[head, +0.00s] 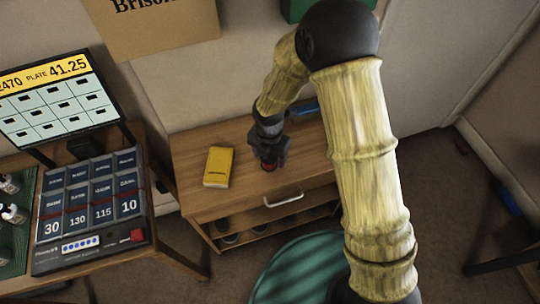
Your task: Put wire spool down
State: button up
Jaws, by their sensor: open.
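My gripper (268,158) is over the front part of the wooden cabinet top (190,150), pointing down. A small dark red thing (268,168), which may be the wire spool, shows just below the fingers. It appears to be at the cabinet top, near its front edge. The fingers hide most of it, so I cannot tell whether they touch it. My gripper is open.
A yellow box (218,167) lies on the cabinet top left of my gripper. A blue object (304,107) lies behind my arm. A drawer handle (284,197) juts from the front. A button console (90,205) and lit display (55,95) stand left.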

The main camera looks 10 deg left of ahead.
aim_at(270, 156)
notch_tip(270, 156, up, 11)
jog(key=p, duration=0.2)
jog(key=shift+f, duration=0.1)
dwell(0.6)
jog(key=s+d+r+m+t, duration=0.1)
jog(key=s+d+r+m, duration=0.1)
jog(key=d+m, duration=0.6)
jog(key=s+d+r+m, duration=0.2)
jog(key=d+m, duration=0.7)
jog(key=m, duration=0.5)
jog(key=s+d+r+m+t, duration=0.1)
jog(key=s+d+r+m, duration=0.2)
jog(key=d+m, duration=0.6)
jog(key=shift+d+r+m+t, duration=0.25)
jog(key=shift+r+m, duration=0.35)
jog(key=shift+m, duration=0.6)
